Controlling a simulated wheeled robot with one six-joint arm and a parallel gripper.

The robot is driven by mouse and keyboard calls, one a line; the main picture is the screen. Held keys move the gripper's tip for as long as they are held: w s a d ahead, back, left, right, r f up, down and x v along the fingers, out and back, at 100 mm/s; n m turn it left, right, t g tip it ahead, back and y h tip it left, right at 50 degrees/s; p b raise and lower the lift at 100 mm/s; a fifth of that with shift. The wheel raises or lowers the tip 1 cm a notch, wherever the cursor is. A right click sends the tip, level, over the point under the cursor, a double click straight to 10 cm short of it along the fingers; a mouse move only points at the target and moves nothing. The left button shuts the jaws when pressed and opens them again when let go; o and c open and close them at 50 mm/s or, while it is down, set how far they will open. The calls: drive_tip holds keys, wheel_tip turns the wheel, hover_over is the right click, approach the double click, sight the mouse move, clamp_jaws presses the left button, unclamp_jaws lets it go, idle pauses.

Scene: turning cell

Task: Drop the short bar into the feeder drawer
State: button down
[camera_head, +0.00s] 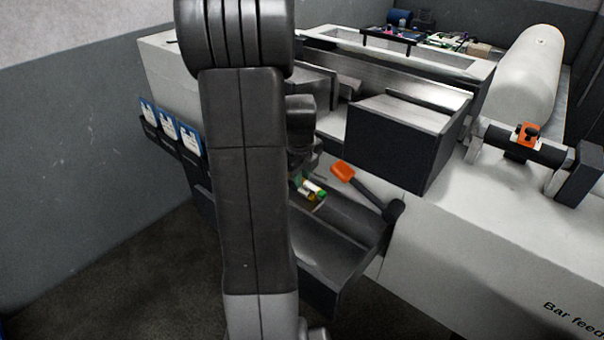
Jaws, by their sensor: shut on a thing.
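My gripper (306,176) is partly hidden behind my own arm. It points down over the open feeder drawer (335,262), a dark grey tray on the front of the bar feeder. It is shut on a small piece with white, green and yellow parts, which I take for the short bar (314,190). The bar is tilted and sits above the drawer's back part. Its left end and the fingertips are hard to make out. The drawer's left part is hidden by my arm.
A lever with an orange grip (343,172) stands close to the right of the bar. A dark box-shaped cover (405,142) juts out above the drawer. Blue-and-white cards (167,130) sit in holders at left. An orange clamp (529,133) is at right.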

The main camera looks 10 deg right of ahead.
drive_tip(key=shift+r, duration=0.1)
drive_tip(key=c, duration=1.3)
unclamp_jaws()
drive_tip(key=shift+o, duration=0.2)
wheel_tip(320, 180, up, 14)
drive_tip(key=s, duration=0.2)
drive_tip(key=shift+a+f, duration=0.2)
drive_tip(key=shift+a, duration=0.25)
drive_tip(key=shift+s+f, duration=0.1)
